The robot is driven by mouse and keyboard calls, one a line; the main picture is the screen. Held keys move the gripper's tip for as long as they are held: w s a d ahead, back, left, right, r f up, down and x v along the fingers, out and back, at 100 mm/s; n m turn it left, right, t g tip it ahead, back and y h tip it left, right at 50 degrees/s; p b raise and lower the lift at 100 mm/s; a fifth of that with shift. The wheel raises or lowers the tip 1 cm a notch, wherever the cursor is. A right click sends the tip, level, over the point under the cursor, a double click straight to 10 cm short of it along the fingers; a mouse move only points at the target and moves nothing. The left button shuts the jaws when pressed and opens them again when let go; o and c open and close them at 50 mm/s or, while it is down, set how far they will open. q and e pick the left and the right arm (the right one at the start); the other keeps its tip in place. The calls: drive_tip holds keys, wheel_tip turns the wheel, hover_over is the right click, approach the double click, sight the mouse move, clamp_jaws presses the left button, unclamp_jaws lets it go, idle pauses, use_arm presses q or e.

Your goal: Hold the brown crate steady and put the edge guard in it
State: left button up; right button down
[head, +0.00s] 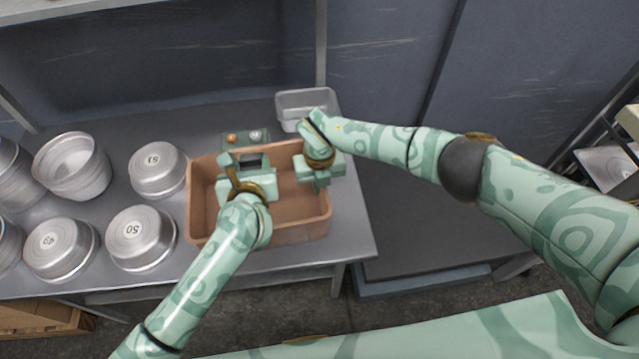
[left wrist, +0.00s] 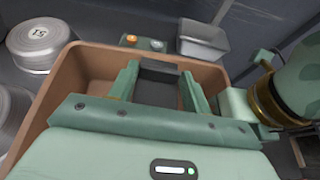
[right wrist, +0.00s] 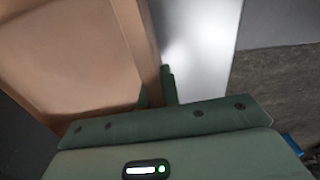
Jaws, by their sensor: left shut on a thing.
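The brown crate (head: 290,234) stands on the metal table and looks empty inside. My left gripper (head: 248,166) is over the crate, shut on the edge guard (left wrist: 157,90), a dark grey piece between its fingers. The edge guard also shows in the head view (head: 252,160). It is at the far part of the crate; its exact height over the floor is hard to judge. My right gripper (right wrist: 156,92) is at the crate's right wall, with a finger close on each side of the rim (right wrist: 147,50); it looks shut on that wall.
Several round metal pans (head: 141,238) stand left of the crate. A grey metal tin (head: 292,104) stands behind it at the right. A small box with an orange and a grey knob (head: 232,139) is just behind the crate. The table's right edge is close to the crate.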

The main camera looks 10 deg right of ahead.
use_arm(q)
drive_tip(key=shift+f, duration=1)
drive_tip(key=o, duration=1.1)
drive_tip(key=shift+c, duration=0.2)
drive_tip(key=v, duration=1.2)
use_arm(e)
drive_tip(key=c, duration=1.6)
unclamp_jaws()
drive_tip(key=shift+o, duration=0.2)
